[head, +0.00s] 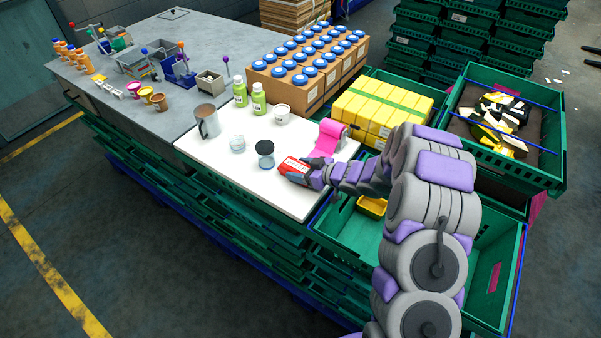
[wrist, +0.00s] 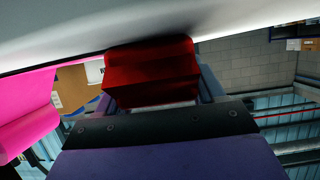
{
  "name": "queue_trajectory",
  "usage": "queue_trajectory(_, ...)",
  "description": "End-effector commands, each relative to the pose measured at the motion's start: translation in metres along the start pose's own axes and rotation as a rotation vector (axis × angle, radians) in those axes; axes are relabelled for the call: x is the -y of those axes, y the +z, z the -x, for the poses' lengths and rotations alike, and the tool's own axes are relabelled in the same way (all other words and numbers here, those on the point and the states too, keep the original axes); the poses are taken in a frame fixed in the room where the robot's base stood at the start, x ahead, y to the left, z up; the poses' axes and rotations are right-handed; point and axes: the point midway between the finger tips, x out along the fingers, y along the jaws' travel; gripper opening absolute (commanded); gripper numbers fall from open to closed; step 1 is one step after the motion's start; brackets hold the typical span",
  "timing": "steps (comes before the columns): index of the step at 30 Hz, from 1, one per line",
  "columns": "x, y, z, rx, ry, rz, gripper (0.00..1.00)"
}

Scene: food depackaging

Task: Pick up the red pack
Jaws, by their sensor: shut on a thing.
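The red pack (head: 291,166) with white lettering is at the front right part of the white board in the head view. My gripper (head: 300,175) is shut on it from the right. In the wrist view the red pack (wrist: 151,72) sits dark and shaded between the fingers, close against the pale board surface. I cannot tell whether the pack touches the board. The fingertips are partly hidden behind the pack.
A pink roll (head: 328,138) lies just behind my gripper.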

Motion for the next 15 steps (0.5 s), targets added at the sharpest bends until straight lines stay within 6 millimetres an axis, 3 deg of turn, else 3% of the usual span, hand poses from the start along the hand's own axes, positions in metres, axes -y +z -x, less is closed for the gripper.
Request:
queue_trajectory(9, 0.0, 0.001, 0.0, 0.004, -0.001, -0.001, 0.3)
queue_trajectory(15, 0.0, -0.012, 0.006, 0.003, 0.0, 0.0, 0.3)
